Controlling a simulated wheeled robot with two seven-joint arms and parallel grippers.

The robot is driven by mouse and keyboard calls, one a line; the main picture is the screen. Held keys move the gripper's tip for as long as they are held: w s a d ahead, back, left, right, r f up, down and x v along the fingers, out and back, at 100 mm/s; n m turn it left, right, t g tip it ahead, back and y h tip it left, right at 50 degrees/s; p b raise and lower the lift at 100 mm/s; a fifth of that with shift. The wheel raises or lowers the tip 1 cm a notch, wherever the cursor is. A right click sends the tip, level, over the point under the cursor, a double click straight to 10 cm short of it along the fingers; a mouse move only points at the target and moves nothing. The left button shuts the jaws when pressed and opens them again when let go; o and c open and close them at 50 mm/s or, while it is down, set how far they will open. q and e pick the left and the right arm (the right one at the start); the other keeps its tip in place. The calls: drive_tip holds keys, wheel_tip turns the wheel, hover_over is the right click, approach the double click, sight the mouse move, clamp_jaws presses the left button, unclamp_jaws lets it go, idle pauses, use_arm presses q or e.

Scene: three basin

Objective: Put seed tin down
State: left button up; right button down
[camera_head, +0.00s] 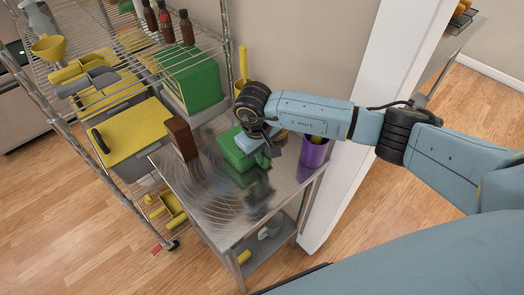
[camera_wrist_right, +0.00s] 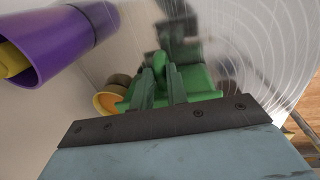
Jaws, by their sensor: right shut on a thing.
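The seed tin, which I take to be the green box-like thing (camera_head: 234,155), is at the metal table's top, partly hidden by my right gripper (camera_head: 262,148). In the right wrist view the green tin (camera_wrist_right: 196,80) shows between and beyond the two fingers of my right gripper (camera_wrist_right: 162,72), which is shut on it. A green reflection shows in the tabletop below the tin; I cannot tell whether the tin touches the table. My left gripper is not in view.
The shiny metal table (camera_head: 215,205) has bare room at its front. A brown block (camera_head: 182,138) stands on its left, and a purple cup (camera_head: 314,152) on its right, close to my gripper. A wire rack (camera_head: 122,50) with bottles and a green crate (camera_head: 192,82) stands left.

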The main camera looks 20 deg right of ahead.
drive_tip(key=c, duration=1.4)
unclamp_jaws()
